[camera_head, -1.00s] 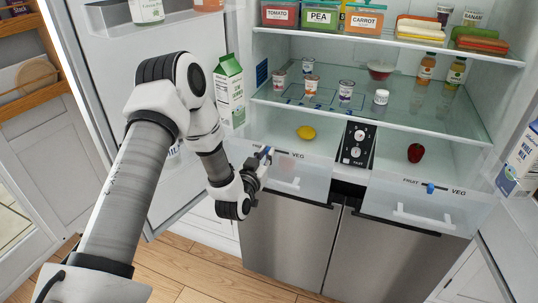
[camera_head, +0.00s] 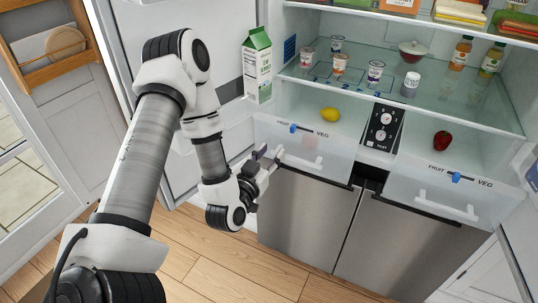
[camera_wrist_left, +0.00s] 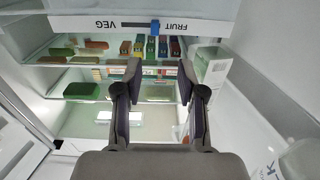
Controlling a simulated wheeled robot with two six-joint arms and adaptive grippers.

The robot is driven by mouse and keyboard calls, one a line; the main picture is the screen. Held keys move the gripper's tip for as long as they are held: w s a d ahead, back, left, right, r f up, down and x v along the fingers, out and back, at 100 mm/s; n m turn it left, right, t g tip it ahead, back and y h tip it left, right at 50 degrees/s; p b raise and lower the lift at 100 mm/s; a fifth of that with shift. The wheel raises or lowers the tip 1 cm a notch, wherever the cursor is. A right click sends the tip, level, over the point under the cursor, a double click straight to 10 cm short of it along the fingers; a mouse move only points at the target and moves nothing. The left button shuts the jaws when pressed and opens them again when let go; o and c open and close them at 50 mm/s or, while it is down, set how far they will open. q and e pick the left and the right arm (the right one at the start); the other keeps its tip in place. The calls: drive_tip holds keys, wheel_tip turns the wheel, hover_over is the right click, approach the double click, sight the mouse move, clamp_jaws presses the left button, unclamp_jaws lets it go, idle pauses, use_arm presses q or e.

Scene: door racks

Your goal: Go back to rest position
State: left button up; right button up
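My left gripper (camera_head: 269,156) is in front of the left drawer (camera_head: 335,160) of the fridge, below and left of its blue slider (camera_head: 293,128). The gripper is open and empty, and its two fingers show apart in the left wrist view (camera_wrist_left: 160,92). The slider sits near the FRUIT end of its track; it also shows upside down in the left wrist view (camera_wrist_left: 155,27), apart from the fingers. The right drawer (camera_head: 410,190) has its own blue slider (camera_head: 456,177). My right gripper is not in view.
The open fridge door (camera_head: 150,100) with a milk carton (camera_head: 257,65) is left of the gripper. A lemon (camera_head: 330,115) and an apple (camera_head: 441,141) lie in the drawers. Cups and bottles stand on the glass shelf (camera_head: 440,105). Wood floor (camera_head: 210,260) is clear below.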

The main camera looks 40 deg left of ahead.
use_arm(q)
drive_tip(key=shift+s, duration=0.35)
drive_tip(key=s+d+f+m+g+h, duration=0.35)
drive_tip(key=d+f, duration=0.35)
drive_tip(key=f, duration=0.3)
drive_tip(key=s+d+f+m+g+h, duration=0.2)
drive_tip(key=s+d+f+g, duration=0.4)
drive_tip(key=f, duration=0.4)
drive_tip(key=s+f+n+g, duration=0.1)
drive_tip(key=s+f+g, duration=0.1)
drive_tip(key=s, duration=0.3)
drive_tip(key=s+f+n+g, duration=0.1)
drive_tip(key=s+f+g, duration=0.1)
drive_tip(key=s, duration=0.3)
drive_tip(key=s+f+n+g+y, duration=0.1)
drive_tip(key=s+f+g, duration=0.1)
drive_tip(key=s+g, duration=0.2)
drive_tip(key=shift+s+d+f, duration=0.25)
drive_tip(key=shift+s+d, duration=0.2)
drive_tip(key=shift+s, duration=0.1)
